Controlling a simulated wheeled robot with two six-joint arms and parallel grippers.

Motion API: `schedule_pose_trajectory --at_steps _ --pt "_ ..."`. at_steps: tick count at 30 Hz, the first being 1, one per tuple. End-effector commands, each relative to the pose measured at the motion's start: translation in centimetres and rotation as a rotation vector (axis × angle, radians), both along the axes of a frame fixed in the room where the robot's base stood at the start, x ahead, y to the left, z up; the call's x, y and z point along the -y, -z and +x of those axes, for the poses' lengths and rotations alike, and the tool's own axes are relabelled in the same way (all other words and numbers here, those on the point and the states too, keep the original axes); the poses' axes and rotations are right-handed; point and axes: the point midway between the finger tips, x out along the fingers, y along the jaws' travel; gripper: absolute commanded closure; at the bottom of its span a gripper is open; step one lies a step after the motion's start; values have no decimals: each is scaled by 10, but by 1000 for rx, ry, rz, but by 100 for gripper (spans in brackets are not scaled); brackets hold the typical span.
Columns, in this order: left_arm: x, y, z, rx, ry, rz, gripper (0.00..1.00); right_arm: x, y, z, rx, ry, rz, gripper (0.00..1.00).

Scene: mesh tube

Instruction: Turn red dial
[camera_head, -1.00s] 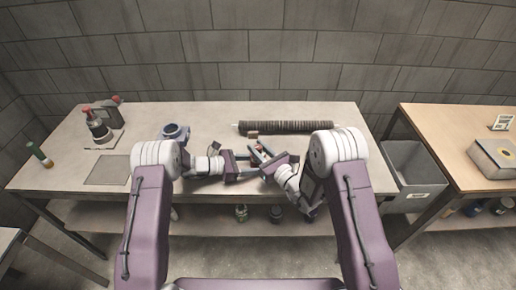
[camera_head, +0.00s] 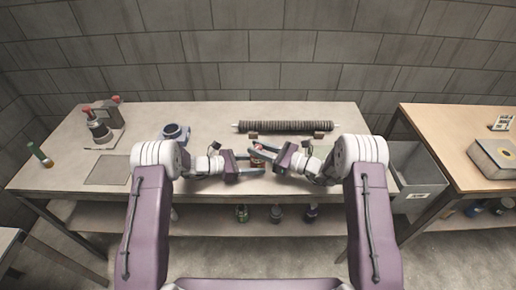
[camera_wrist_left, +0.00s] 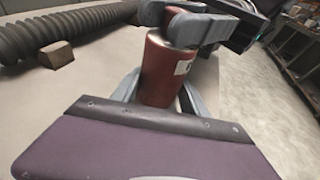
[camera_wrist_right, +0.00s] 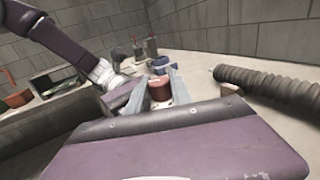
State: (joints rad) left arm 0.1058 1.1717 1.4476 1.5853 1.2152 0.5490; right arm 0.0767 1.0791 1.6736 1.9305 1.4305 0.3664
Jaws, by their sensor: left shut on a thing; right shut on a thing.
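A dark red cylinder (camera_head: 257,155) with a small white label (camera_wrist_left: 183,68) stands between my two grippers over the front of the table. In the left wrist view, the red cylinder (camera_wrist_left: 160,78) is nearly upright. My left gripper (camera_head: 257,163) is shut on its lower part, with a grey finger on either side. My right gripper (camera_head: 258,149) is shut on its top; its fingers also show in the left wrist view (camera_wrist_left: 195,28) and cover the top. The right wrist view shows the red cylinder (camera_wrist_right: 160,88) between the right fingers. I cannot make out any dial markings.
A ribbed dark tube (camera_head: 285,126) lies behind the grippers, with small blocks in front of it. A blue-grey ring-shaped part (camera_head: 174,132) and red-topped devices (camera_head: 97,124) stand to the left. A grey bin (camera_head: 415,178) stands right of the table.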

Motion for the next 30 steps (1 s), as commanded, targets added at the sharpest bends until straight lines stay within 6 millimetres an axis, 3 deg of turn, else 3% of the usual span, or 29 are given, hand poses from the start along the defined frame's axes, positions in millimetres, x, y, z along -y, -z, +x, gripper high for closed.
schedule_pose_trajectory --at_steps 12,29,30 --pt "1 1 -1 -2 4 2 71 0 -2 1 6 -188 2 100" --pt "1 1 -1 -2 4 3 71 0 -1 0 3 -216 1 100" --pt "1 1 -1 -2 4 3 71 0 -1 0 3 -216 1 66"
